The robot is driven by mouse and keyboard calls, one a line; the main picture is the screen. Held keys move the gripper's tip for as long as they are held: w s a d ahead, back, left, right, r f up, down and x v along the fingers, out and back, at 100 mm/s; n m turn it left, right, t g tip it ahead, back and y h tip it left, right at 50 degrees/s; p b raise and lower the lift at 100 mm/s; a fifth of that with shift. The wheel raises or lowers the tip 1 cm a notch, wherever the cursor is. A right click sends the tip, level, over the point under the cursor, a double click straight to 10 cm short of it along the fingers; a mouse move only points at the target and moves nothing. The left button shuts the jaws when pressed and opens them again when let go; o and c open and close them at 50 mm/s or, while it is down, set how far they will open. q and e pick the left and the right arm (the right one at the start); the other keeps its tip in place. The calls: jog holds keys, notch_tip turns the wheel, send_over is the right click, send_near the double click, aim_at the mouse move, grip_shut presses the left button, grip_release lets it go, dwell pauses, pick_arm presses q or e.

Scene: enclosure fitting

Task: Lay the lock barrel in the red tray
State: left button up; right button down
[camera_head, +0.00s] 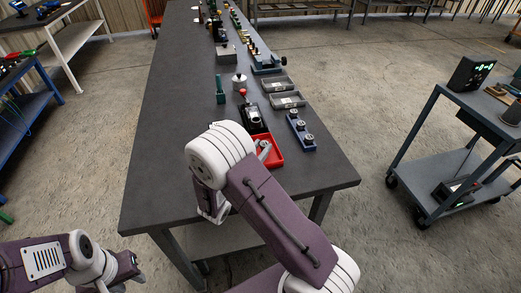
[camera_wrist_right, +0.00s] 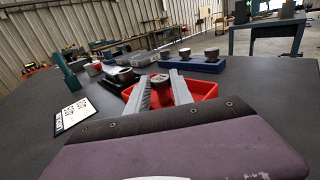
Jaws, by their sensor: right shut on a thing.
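The red tray (camera_head: 279,158) lies on the dark bench near its front right edge; the right wrist view shows its red wall (camera_wrist_right: 207,90) behind and beside my fingers. My right gripper (camera_head: 264,147) reaches over the tray. Its two grey fingers (camera_wrist_right: 161,84) are shut on a small dark round part, the lock barrel (camera_wrist_right: 160,77), whose top shows between the fingertips. The barrel is at the tray; whether it touches the tray floor is hidden. My left gripper (camera_head: 132,268) is low at the lower left, off the bench, and its jaw gap is unclear.
A blue block (camera_head: 301,132) with several round parts stands right of the tray. Grey trays (camera_head: 287,100) and a green upright piece (camera_head: 220,91) are further back. The bench's left side is clear.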

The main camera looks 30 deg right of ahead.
jog(key=shift+s, duration=0.1)
jog(key=shift+f, duration=0.15)
jog(key=c, duration=1.1)
grip_release()
jog(key=shift+a+r, duration=0.2)
jog(key=shift+r, duration=0.05)
jog(key=v, duration=1.1)
jog(key=shift+s+a, duration=0.25)
